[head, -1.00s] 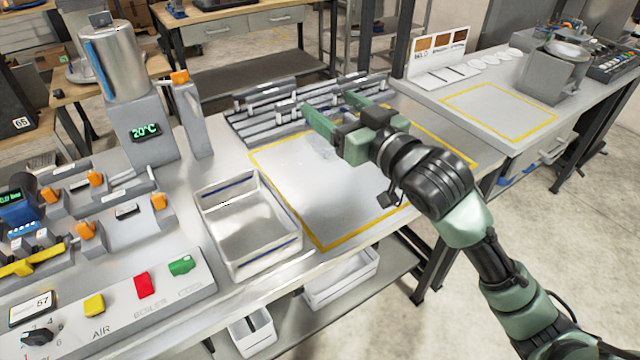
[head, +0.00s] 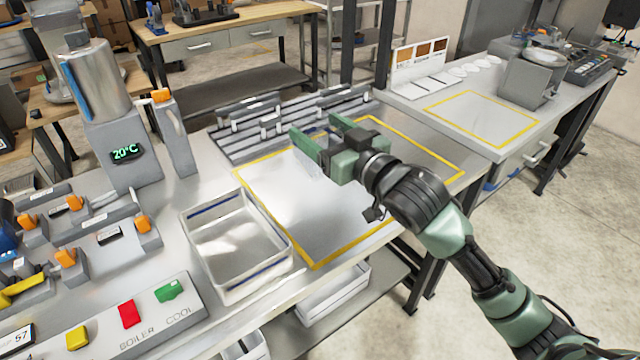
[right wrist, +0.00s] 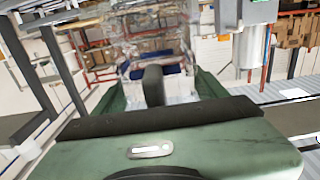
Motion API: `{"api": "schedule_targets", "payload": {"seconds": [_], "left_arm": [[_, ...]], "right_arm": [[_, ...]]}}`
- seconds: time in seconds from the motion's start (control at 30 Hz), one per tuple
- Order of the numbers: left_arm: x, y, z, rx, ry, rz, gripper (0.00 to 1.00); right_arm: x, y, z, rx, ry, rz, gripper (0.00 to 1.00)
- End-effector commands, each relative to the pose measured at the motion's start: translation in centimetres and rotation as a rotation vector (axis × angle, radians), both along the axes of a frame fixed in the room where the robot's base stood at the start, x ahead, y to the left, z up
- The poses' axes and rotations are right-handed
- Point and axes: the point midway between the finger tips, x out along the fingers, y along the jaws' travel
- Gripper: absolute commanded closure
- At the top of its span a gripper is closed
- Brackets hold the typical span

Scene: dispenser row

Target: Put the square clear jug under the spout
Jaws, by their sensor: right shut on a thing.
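My right gripper (head: 318,132) is shut on the square clear jug (head: 312,164), which shows only faintly below the fingers in the head view. The jug (right wrist: 150,48) fills the space past the fingers in the right wrist view, see-through, with a dark upright bar, perhaps its handle, between the fingers. The gripper is over the yellow-outlined area of the bench; I cannot tell whether the jug touches the surface. The dispenser with a metal tank (head: 95,85) and a 20°C display (head: 126,152) stands to the left. I cannot make out its spout. My left gripper is out of view.
An empty white bin (head: 237,245) stands between the dispenser and the yellow outline (head: 285,240). A grey slatted rack (head: 285,125) lies behind the outline. A control panel with coloured buttons (head: 128,313) is at the front left. Another bench (head: 480,115) is at the right.

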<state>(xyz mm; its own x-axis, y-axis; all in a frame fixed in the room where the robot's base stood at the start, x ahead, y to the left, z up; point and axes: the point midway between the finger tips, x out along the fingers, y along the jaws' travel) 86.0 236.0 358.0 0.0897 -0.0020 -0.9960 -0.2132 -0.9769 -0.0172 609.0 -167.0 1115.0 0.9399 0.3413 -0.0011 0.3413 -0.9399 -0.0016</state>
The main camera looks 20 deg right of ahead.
Motion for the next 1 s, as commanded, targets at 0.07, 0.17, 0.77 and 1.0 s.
{"api": "schedule_targets", "payload": {"seconds": [0.07,0.17,0.77,1.0], "left_arm": [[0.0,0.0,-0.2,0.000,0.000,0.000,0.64],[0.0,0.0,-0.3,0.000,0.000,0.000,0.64],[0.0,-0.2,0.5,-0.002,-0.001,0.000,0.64],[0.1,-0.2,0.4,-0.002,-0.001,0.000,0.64]], "right_arm": [[0.0,0.0,-2.5,0.001,0.007,0.000,0.70],[0.0,0.0,-4.9,-0.001,0.005,-0.001,0.70],[-0.1,0.0,-11.7,-0.001,-0.001,0.001,0.70],[0.0,0.0,-11.9,-0.001,-0.003,0.001,0.70]]}}
